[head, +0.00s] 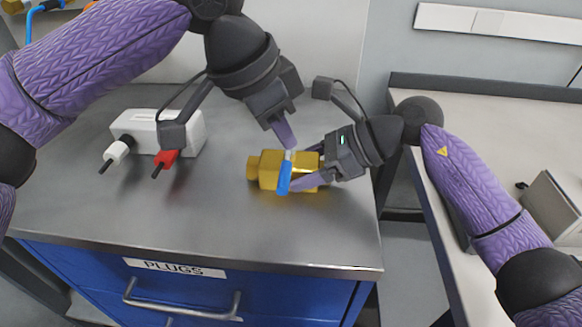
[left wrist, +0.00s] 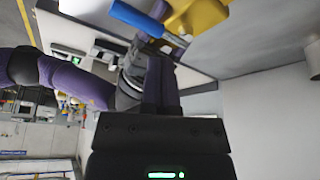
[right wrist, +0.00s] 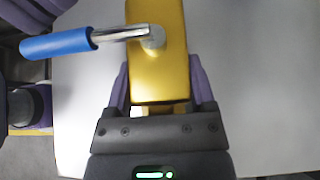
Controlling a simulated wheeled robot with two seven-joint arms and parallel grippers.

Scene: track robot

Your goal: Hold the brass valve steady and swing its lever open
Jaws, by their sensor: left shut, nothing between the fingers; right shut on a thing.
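The brass valve (head: 268,168) lies on the grey worktop near its right front. It also shows in the right wrist view (right wrist: 160,75) and the left wrist view (left wrist: 203,14). Its lever has a blue grip (head: 284,178) on a metal stem. In the right wrist view the lever (right wrist: 55,43) stands crosswise to the valve body, pointing left. My right gripper (head: 312,168) is shut on the valve's right end, a finger on each side. My left gripper (head: 289,145) is shut and empty just behind the lever's stem; I cannot tell if it touches.
A white box (head: 185,128) with a white plug and a red plug (head: 166,158) stands left on the worktop (head: 150,225). Blue drawers labelled PLUGS (head: 175,268) are below. A second bench (head: 490,130) stands right, across a gap. The worktop's front is clear.

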